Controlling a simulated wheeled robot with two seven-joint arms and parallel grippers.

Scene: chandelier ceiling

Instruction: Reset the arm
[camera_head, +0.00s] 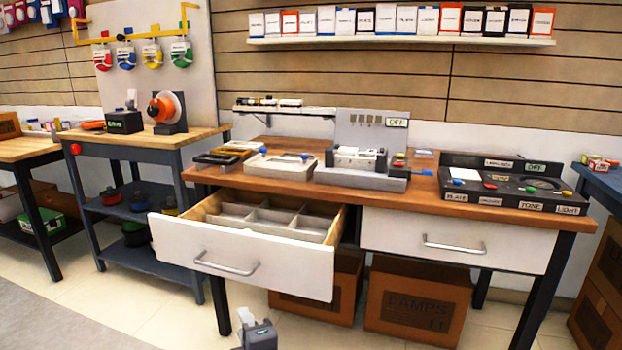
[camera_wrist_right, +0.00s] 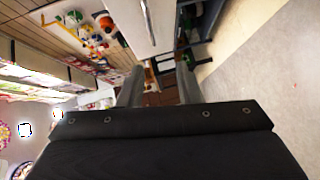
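My right gripper (camera_head: 256,328) shows at the bottom edge of the head view, in front of and below the open drawer. In the right wrist view its two fingers (camera_wrist_right: 160,72) stand apart with nothing between them. The wrist view is turned on its side. My left gripper is in neither view. The workbench (camera_head: 420,200) has a white left drawer (camera_head: 250,255) pulled out, with empty grey compartments inside. Its white right drawer (camera_head: 460,238) is shut.
Trays (camera_head: 282,166), a grey fixture (camera_head: 365,170) and a black button panel (camera_head: 505,190) stand on the bench. Cardboard boxes (camera_head: 415,300) sit beneath it. A smaller tool table (camera_head: 140,140) stands left. The floor (camera_head: 90,320) at the front left is clear.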

